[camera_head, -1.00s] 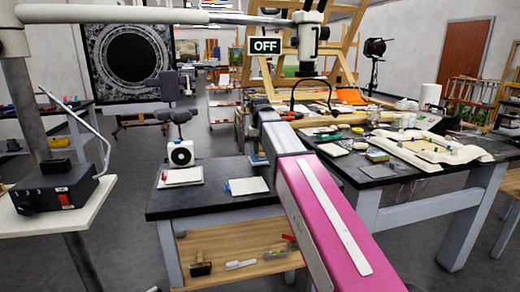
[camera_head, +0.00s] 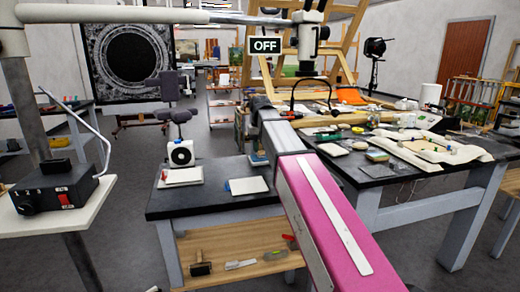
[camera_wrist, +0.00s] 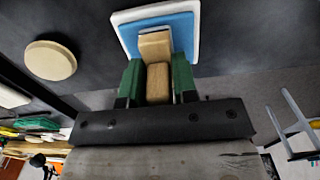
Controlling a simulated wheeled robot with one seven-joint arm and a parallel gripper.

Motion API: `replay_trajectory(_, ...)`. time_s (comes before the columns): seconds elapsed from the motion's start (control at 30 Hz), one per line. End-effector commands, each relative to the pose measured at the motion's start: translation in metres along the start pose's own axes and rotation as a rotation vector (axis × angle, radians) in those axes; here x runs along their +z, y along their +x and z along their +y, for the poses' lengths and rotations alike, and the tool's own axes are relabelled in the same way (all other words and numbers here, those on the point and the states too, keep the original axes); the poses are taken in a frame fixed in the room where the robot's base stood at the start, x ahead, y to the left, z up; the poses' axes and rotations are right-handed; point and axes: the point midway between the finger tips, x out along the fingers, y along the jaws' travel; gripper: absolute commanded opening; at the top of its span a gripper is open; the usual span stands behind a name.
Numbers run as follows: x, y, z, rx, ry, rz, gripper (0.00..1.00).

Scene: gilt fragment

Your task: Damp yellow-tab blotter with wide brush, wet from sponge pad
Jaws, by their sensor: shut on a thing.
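In the wrist view my gripper (camera_wrist: 158,82) has its green fingers shut on a tan wooden block-like handle, which I take for the wide brush (camera_wrist: 156,46). Behind the brush is a blue square pad on a white base, seemingly the sponge pad (camera_wrist: 128,36). The brush overlaps the pad in this view; I cannot tell whether its bristles touch it. In the head view my arm hides most of the gripper. Two pale blotters lie on the near bench, one with a red tab (camera_head: 185,177) and one with a blue tab (camera_head: 250,186). I cannot make out a yellow tab.
A round cream thing (camera_wrist: 50,60) lies on the dark top beside the pad. The right bench (camera_head: 372,172) is crowded with small items and a cream cloth. A white round-faced device (camera_head: 181,154) stands behind the red-tab blotter. Tools lie on the wooden shelf (camera_head: 255,262) below.

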Motion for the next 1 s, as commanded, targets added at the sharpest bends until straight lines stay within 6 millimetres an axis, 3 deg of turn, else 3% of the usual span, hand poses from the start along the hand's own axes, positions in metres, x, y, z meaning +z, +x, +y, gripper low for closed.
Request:
replay_trajectory(0.8,-0.001,-0.058,0.000,0.000,0.000,0.002,0.08)
replay_trajectory(1.0,0.000,-0.064,0.000,0.000,0.000,0.000,0.08)
